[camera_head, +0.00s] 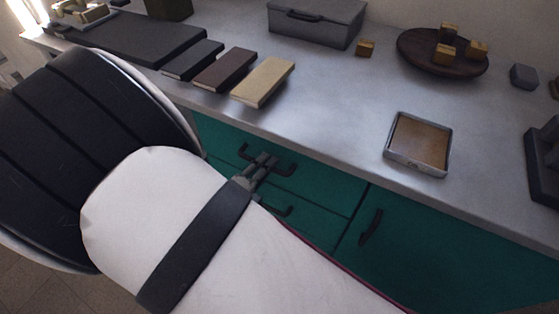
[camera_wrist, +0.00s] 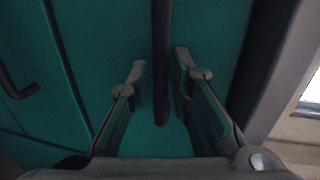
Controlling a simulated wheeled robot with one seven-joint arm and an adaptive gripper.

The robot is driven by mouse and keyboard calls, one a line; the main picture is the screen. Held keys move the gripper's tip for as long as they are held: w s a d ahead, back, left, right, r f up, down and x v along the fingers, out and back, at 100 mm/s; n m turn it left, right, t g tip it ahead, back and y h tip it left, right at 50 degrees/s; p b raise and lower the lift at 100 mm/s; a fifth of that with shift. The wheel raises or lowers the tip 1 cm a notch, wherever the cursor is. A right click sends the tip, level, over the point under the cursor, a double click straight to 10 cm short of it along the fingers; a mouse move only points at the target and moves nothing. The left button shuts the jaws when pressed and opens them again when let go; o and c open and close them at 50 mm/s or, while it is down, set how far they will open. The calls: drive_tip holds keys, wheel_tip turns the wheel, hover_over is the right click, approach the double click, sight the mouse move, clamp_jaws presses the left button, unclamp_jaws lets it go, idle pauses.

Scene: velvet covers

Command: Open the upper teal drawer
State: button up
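The upper teal drawer (camera_head: 320,186) is closed under the front edge of the counter, its dark bar handle (camera_head: 284,169) partly hidden by my gripper. My gripper (camera_head: 265,161) is at this handle. In the wrist view the handle (camera_wrist: 162,50) runs upright in the picture between the two open fingers (camera_wrist: 160,68), with a gap on each side. The teal drawer front (camera_wrist: 218,40) fills the space behind them. I cannot tell whether either finger touches the handle.
A lower drawer with its own handle (camera_head: 277,209) lies below, partly behind my arm. A teal door with a dark handle (camera_head: 371,227) is to the right. The grey counter (camera_head: 340,100) overhangs above, holding a square tray (camera_head: 389,150) and several blocks.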

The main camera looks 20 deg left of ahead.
drive_tip(key=shift+w, duration=0.4)
clamp_jaws()
